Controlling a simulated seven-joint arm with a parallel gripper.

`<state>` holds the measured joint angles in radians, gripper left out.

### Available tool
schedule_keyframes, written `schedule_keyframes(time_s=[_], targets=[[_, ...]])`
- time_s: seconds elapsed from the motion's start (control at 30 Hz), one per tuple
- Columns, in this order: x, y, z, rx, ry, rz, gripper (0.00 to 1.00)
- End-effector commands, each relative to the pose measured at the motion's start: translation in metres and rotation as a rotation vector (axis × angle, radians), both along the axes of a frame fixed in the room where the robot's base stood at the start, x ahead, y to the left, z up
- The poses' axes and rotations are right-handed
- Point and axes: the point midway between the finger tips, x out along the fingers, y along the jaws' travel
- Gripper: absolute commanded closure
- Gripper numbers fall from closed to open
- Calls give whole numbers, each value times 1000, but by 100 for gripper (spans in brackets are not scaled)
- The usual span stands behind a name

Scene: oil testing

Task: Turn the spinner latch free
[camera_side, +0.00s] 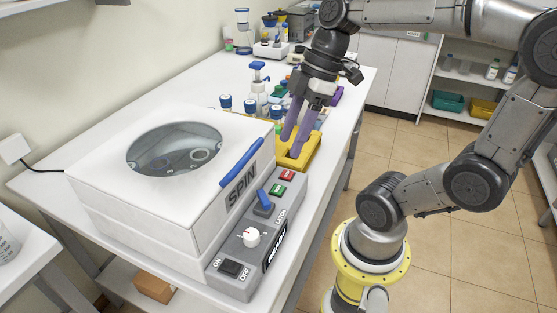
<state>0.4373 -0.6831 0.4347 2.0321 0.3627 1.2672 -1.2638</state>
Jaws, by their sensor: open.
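The spinner (160,195) is a white box on the bench with a round window in its lid and a blue handle (241,163) along the lid's front edge. The lid looks closed. Its grey control panel (233,265) carries a blue latch lever (264,199) by the word LATCH, a white knob (251,237), a black ON/OFF switch (229,270) and green and red buttons. My gripper (291,149) points down with its purple fingers apart and empty. In the picture it is above and to the right of the latch, apart from it.
A yellow tray (300,158) lies behind and below my gripper. Blue-capped bottles (225,103) and a pump bottle (258,80) stand behind the spinner. More lab items (270,40) stand at the bench's far end.

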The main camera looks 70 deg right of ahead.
Motion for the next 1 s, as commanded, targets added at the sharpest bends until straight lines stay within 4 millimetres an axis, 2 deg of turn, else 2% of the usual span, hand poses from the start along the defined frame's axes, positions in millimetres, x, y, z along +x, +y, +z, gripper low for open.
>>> schedule_keyframes(time_s=[0.3,0.5,0.73,1.0], targets=[[-10,22,-10,-52,222,-316,50],[-13,31,-13,-125,286,-564,50],[-12,43,-13,-194,263,-863,50],[-5,62,-7,-185,127,-1211,50]])
